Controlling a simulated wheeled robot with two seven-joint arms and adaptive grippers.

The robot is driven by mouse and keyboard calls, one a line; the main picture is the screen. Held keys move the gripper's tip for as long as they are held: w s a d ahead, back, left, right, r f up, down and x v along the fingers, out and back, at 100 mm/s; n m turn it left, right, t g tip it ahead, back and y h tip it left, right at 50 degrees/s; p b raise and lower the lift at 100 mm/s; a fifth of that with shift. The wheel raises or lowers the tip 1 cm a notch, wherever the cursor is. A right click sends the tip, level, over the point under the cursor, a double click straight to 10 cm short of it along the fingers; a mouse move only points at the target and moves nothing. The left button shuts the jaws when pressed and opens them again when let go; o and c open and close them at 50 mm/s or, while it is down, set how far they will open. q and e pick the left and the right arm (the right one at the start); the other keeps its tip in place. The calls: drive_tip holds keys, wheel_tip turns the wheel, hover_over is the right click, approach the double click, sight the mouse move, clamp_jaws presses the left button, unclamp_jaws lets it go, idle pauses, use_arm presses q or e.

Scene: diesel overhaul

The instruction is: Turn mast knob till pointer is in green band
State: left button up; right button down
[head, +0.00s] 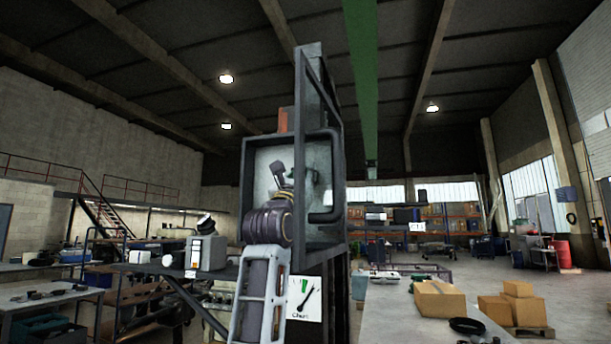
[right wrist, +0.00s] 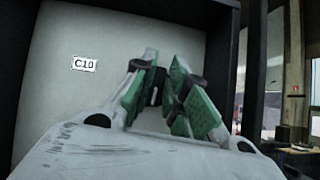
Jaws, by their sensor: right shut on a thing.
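My right gripper (head: 290,178) is raised in front of a grey panel in a dark metal frame (head: 334,225). In the right wrist view its green-padded fingers (right wrist: 160,92) are shut on a small dark knob (right wrist: 157,80), mostly hidden between them. The panel (right wrist: 75,105) is pale and bears a "C10" label (right wrist: 85,64). In the head view my gripper and arm cover much of the panel, and the knob cannot be made out. I cannot make out the pointer or its band on the panel. My left gripper is not in view.
A white card (head: 305,298) with a green patch and a black shape hangs below the panel. A grey box-shaped device (head: 206,252) stands left of my arm. A dark bar handle juts from the frame.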

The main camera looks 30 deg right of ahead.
drive_tip(key=shift+m+g+h, duration=0.7)
drive_tip(key=shift+m+g, duration=0.7)
drive_tip(key=shift+m, duration=0.5)
drive_tip(key=shift+m+g+h, duration=0.4)
drive_tip(key=shift+m+g, duration=1.1)
drive_tip(key=shift+m, duration=0.4)
drive_tip(key=shift+m+g+p, duration=0.35)
drive_tip(key=shift+m+g, duration=0.55)
drive_tip(key=shift+m, duration=0.1)
drive_tip(key=m+g+p, duration=0.2)
drive_tip(key=m+g, duration=0.1)
drive_tip(key=m, duration=0.1)
drive_tip(key=shift+m, duration=0.4)
drive_tip(key=shift+y+p, duration=0.3)
